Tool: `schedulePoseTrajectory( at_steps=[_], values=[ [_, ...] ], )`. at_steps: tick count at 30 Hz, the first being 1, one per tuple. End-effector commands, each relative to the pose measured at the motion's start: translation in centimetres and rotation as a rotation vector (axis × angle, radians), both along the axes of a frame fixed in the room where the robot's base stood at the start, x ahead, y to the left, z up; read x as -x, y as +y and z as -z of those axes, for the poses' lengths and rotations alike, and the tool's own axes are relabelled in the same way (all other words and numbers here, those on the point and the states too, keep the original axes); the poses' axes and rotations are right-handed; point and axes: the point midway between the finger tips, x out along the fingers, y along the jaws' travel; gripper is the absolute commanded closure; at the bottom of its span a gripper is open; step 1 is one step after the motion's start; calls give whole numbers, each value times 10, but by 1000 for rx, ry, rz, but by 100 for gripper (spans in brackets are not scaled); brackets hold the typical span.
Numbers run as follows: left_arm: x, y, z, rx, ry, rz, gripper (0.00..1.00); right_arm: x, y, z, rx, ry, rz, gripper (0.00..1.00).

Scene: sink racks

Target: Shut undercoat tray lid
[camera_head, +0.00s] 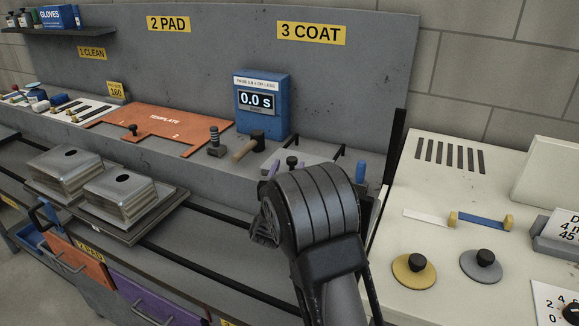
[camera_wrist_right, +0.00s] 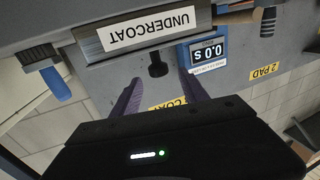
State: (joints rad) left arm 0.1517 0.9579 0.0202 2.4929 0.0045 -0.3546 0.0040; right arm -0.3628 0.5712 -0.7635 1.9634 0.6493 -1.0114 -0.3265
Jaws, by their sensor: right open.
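The undercoat tray (camera_wrist_right: 100,47) shows in the right wrist view, which is upside down, with a white UNDERCOAT label on its dark front. A black knob (camera_wrist_right: 158,65) stands just beyond the label, between the two purple fingers of my right gripper (camera_wrist_right: 160,88). The fingers are apart and hold nothing. In the head view my right wrist hides most of the tray; a black knob (camera_head: 292,161) shows past my right gripper (camera_head: 271,176). I cannot tell how far the lid is open. My left gripper is out of view.
An orange template (camera_head: 165,122) lies to the left. A blue handle (camera_wrist_right: 57,84) is beside the tray. A white machine (camera_head: 440,190) stands at the right.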

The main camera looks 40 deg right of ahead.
Motion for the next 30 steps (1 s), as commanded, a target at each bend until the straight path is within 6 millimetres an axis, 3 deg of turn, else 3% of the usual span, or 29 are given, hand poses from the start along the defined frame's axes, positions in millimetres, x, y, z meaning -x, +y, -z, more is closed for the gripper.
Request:
schedulePoseTrajectory(
  at_steps=[10,30],
  values=[
    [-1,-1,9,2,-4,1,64,35,39,1,-2,1,-2,48],
    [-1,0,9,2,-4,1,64,38,42,1,-1,1,-1,48]
  ],
)
